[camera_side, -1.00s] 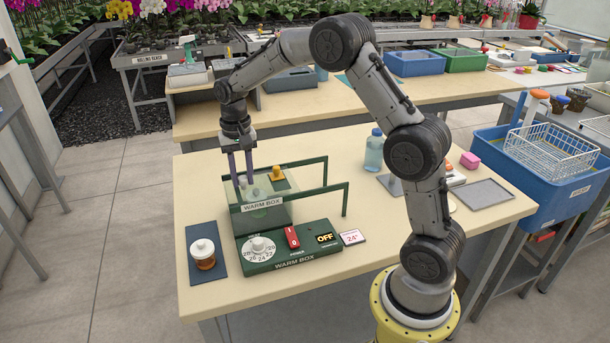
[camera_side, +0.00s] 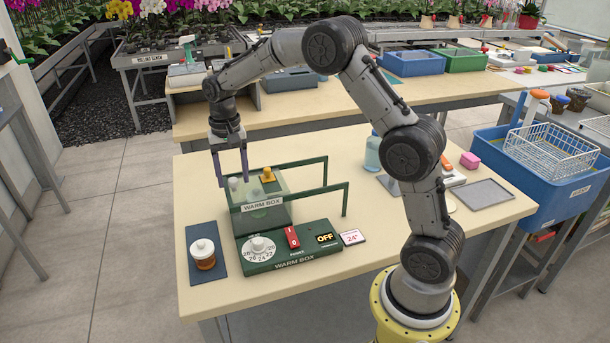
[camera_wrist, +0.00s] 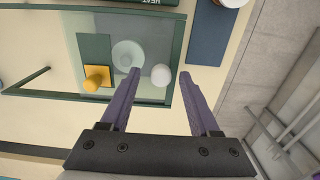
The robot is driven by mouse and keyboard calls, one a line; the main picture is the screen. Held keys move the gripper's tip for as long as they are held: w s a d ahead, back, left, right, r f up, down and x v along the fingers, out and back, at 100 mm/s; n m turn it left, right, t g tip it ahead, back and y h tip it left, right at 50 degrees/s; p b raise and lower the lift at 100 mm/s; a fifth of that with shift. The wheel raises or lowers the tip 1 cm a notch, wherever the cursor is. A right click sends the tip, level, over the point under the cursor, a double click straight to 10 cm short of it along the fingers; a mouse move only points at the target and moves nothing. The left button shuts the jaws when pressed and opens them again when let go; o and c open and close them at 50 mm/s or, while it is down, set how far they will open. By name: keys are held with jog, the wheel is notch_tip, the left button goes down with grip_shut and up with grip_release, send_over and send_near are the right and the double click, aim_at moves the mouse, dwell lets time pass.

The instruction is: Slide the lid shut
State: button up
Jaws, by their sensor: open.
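The warm box (camera_side: 262,214) is a green-framed, see-through box on the front bench. Its clear lid lies over the top, between green rails that run right. A white ball knob (camera_side: 233,183) stands near the lid's left end; a yellow knob (camera_side: 267,175) with a dark green plate is further right. My gripper (camera_side: 235,180) is open, its purple fingers on either side of the white knob. In the wrist view the white knob (camera_wrist: 161,75) sits between the fingertips, apart from both. A pale round thing (camera_wrist: 128,54) shows beneath the lid. I cannot tell whether any gap remains at the lid's edge.
A green control panel (camera_side: 289,255) with dial, red switch and OFF display stands in front of the box. A lidded amber jar (camera_side: 203,253) on a dark blue mat (camera_side: 207,277) is at front left. A clear bottle (camera_side: 372,152) stands at right behind my arm.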

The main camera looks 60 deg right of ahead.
jog(key=shift+r, duration=3.2)
jog(key=shift+a+r, duration=0.15)
jog(key=s+a+r+n+t, duration=0.1)
jog(key=s+a+r+t, duration=0.15)
jog(key=s+r, duration=0.45)
jog(key=s+a+r+n+t, duration=0.1)
jog(key=s+a+r+n, duration=0.15)
jog(key=s+r, duration=0.5)
jog(key=s+a+f+n+t, duration=0.1)
jog(key=s+f+n, duration=0.1)
jog(key=s+f, duration=0.3)
jog(key=s+a+f+n+t, duration=0.1)
jog(key=s+f, duration=0.4)
jog(key=s, duration=0.6)
jog(key=shift+a+n, duration=0.45)
jog(key=shift+n, duration=0.8)
